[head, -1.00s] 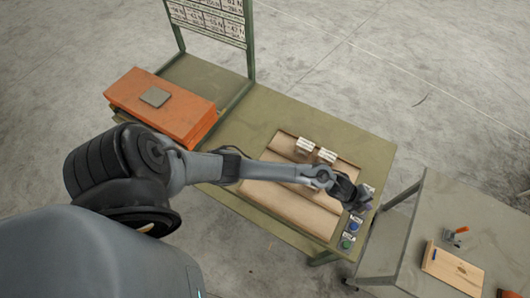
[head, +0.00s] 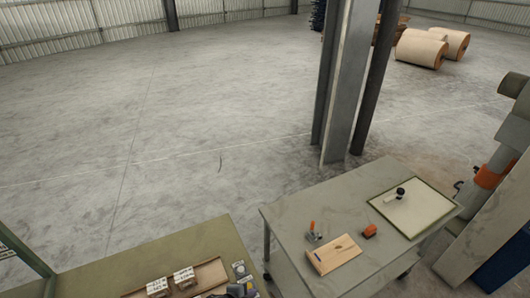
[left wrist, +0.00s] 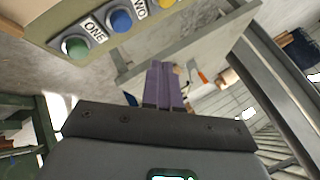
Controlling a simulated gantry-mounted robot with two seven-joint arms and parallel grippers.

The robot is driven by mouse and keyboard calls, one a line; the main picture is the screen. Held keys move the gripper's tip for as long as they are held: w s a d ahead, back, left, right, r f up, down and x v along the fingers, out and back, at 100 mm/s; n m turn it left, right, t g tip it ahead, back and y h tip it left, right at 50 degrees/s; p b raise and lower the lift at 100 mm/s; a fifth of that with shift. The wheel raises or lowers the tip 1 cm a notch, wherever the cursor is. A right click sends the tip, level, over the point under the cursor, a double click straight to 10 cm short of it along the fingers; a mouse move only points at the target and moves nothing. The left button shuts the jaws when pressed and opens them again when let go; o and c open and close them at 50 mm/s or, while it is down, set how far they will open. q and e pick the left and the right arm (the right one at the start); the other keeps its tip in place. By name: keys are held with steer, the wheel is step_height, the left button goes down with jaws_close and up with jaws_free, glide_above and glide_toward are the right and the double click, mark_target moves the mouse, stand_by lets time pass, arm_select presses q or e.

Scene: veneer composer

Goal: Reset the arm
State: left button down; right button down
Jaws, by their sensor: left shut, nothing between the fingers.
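My left gripper (left wrist: 164,86) shows in the left wrist view with its purple fingers together and nothing between them. It is beside and below a button panel (left wrist: 73,14). The panel has a green button (left wrist: 75,47) labelled ONE, a blue button (left wrist: 121,21) and a yellow button (left wrist: 166,4). The fingers look apart from the buttons. My right gripper is in neither view.
A grey side table (head: 290,225) holds a wooden board (head: 333,255), an orange-handled tool (head: 313,234), an orange object (head: 370,231) and a framed white panel (head: 425,211). A steel column (head: 343,85) stands behind it. The concrete floor at left is clear.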

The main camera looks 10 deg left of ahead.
arm_select(q)
steer(key=s+a+r+n+g+y, duration=0.15)
steer(key=s+r+n, duration=0.3)
steer(key=s, duration=0.45)
steer(key=s+a+r+n+g+y, duration=0.1)
steer(key=s+a+r+n+g, duration=0.25)
steer(key=s, duration=0.55)
steer(key=s+a+r+n+y, duration=0.1)
steer(key=s+a+r+n, duration=0.1)
steer(key=s+r+n, duration=0.35)
steer(key=w+p+v, duration=0.1)
steer(key=p+v, duration=1.2)
steer(key=p, duration=0.1)
steer(key=shift+a+r+t+p, duration=0.2)
steer(key=shift+r+t+p, duration=0.1)
steer(key=shift+h, duration=0.25)
stand_by(1.2)
